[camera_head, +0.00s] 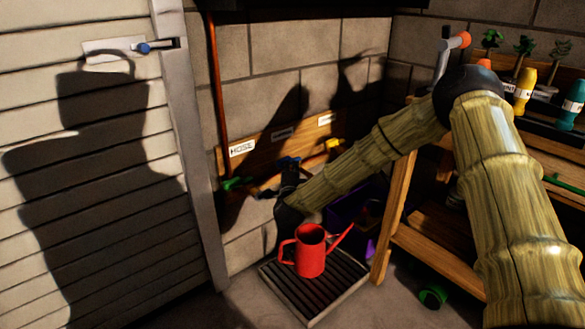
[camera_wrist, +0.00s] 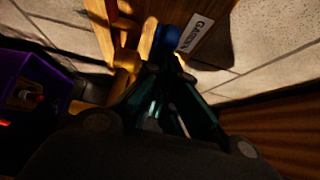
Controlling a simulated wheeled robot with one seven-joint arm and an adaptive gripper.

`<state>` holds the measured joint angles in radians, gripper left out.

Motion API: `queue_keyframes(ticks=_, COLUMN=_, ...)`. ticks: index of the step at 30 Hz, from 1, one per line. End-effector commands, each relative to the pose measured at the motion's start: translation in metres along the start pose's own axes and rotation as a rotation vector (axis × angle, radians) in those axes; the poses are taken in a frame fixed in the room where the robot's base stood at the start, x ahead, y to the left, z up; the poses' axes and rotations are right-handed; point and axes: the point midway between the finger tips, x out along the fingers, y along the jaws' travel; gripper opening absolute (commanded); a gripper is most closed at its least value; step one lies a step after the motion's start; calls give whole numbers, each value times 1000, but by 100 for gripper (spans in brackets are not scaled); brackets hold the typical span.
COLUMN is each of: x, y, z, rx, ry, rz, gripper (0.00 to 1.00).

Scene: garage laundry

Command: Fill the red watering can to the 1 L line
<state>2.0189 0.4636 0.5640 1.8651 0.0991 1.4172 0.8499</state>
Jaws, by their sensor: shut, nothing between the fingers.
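The red watering can (camera_head: 310,252) stands upright on a slatted floor grate (camera_head: 327,303), its spout pointing right. Its inside and any 1 L line cannot be made out. My gripper (camera_head: 289,168) is above and behind the can, close to the wall taps. In the wrist view my gripper's fingers (camera_wrist: 170,92) are shut and empty, with their tips close to a blue tap handle (camera_wrist: 167,38); I cannot tell whether they touch it. The label beside it, the GARDEN label (camera_wrist: 195,32), is partly readable. A brass-yellow tap (camera_wrist: 126,62) is to the left.
A green tap handle (camera_head: 234,184) sits below the HOSE label (camera_head: 242,148). A wooden shelf (camera_head: 440,255) with bottles stands right, beside my arm. A purple container (camera_head: 345,207) is behind the can. A slatted door (camera_head: 90,180) is left.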

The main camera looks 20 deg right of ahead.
Motion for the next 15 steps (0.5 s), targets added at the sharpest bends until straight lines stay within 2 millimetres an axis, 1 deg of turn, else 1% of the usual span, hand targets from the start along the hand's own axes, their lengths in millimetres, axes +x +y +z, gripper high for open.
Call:
queue_keyframes(ticks=8, x=-4, y=0, z=-2, rx=0, ry=-3, rz=1, gripper=0)
queue_keyframes(ticks=11, x=-10, y=-1, z=-6, rx=0, ry=-6, rz=1, gripper=0)
queue_keyframes(ticks=15, x=-22, y=-1, z=-12, rx=-1, ry=-15, rz=2, gripper=0)
